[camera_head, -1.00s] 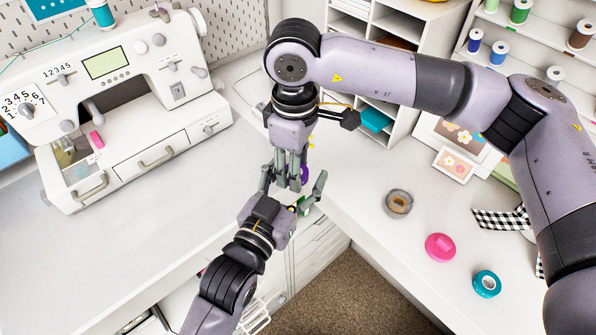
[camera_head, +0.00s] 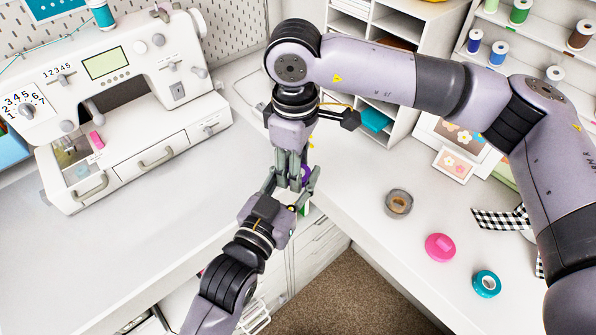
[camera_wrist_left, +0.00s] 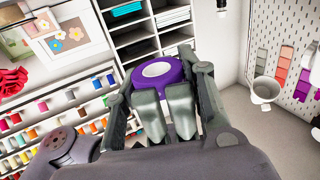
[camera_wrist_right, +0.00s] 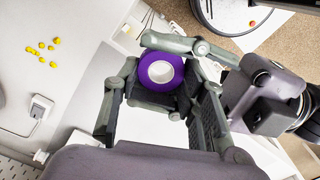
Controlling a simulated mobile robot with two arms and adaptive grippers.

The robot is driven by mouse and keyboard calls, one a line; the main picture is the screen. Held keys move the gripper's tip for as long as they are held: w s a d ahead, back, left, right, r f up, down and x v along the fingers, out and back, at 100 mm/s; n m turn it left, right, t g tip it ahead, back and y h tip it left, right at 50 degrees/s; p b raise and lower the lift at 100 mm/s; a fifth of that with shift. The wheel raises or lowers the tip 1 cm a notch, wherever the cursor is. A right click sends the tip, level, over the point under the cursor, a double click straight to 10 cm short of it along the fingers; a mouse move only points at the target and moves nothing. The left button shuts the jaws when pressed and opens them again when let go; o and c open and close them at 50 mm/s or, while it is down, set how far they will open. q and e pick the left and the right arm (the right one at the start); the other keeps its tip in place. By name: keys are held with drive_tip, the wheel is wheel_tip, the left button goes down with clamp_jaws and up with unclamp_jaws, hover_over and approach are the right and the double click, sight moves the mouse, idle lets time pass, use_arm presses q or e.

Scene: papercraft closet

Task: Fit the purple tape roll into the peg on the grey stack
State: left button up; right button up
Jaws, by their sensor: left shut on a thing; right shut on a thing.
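The purple tape roll (camera_head: 306,172) is held up between my two grippers over the inner corner of the worktop. It is partly hidden by fingers in the head view. It shows more clearly in the left wrist view (camera_wrist_left: 181,71) and the right wrist view (camera_wrist_right: 160,103). My right gripper (camera_head: 291,178) comes down from above and is shut on the roll. My left gripper (camera_head: 293,190) reaches up from below and is also shut on it, its fingers close to the right ones. The grey stack (camera_head: 398,203) sits on the right worktop, apart from both grippers; its peg is unclear.
A pink roll (camera_head: 440,247) and a teal roll (camera_head: 487,284) lie nearer the front on the right worktop. A sewing machine (camera_head: 120,95) stands left. White shelves (camera_head: 405,118) and a checkered ribbon (camera_head: 500,218) are at the right. The left worktop's front is clear.

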use_arm(q)
drive_tip(key=shift+c, duration=0.3)
use_arm(e)
drive_tip(key=o, duration=0.8)
drive_tip(key=shift+a, duration=0.1)
